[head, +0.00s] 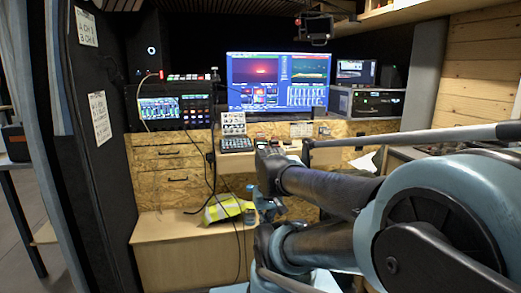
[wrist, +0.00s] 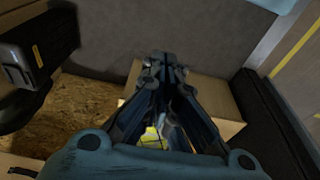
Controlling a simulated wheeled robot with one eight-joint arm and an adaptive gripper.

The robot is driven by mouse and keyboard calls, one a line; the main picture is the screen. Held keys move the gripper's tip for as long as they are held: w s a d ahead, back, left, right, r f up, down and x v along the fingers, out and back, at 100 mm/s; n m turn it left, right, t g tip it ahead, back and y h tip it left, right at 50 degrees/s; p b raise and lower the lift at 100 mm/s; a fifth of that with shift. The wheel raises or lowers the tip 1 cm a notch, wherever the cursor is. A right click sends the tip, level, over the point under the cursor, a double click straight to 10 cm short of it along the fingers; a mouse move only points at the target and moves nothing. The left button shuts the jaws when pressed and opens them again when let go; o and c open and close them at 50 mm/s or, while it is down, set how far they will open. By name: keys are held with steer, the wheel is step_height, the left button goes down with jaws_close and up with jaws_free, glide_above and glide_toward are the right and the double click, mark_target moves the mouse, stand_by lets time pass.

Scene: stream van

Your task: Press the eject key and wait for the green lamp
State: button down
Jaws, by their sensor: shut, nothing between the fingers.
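I cannot single out the eject key in either view. A black equipment unit (head: 378,104) stands at the back right, with a small greenish light on its front. I cannot tell whether that light is the task's lamp. The key may be among the small controls on the desk, partly hidden behind my arm.
A large monitor (head: 278,82) stands at the back of the desk. A video mixer (head: 175,110) is left of it, and a small keypad (head: 236,144) lies in front. A yellow vest (head: 222,208) lies on the low wooden bench (head: 190,245). Dark cables hang down the desk front.

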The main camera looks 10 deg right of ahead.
steer(key=shift+s+r, duration=0.1)
stand_by(0.5)
step_height(320, 180, up, 21)
steer(key=n+t+y, duration=0.2)
steer(key=n+t, duration=0.5)
steer(key=n, duration=0.4)
glide_above(258, 142)
steer(key=s, duration=0.3)
steer(key=shift+w+d, duration=0.2)
steer(key=shift+d, duration=0.05)
steer(key=shift+f, duration=0.2)
steer(key=shift+f, duration=4.35)
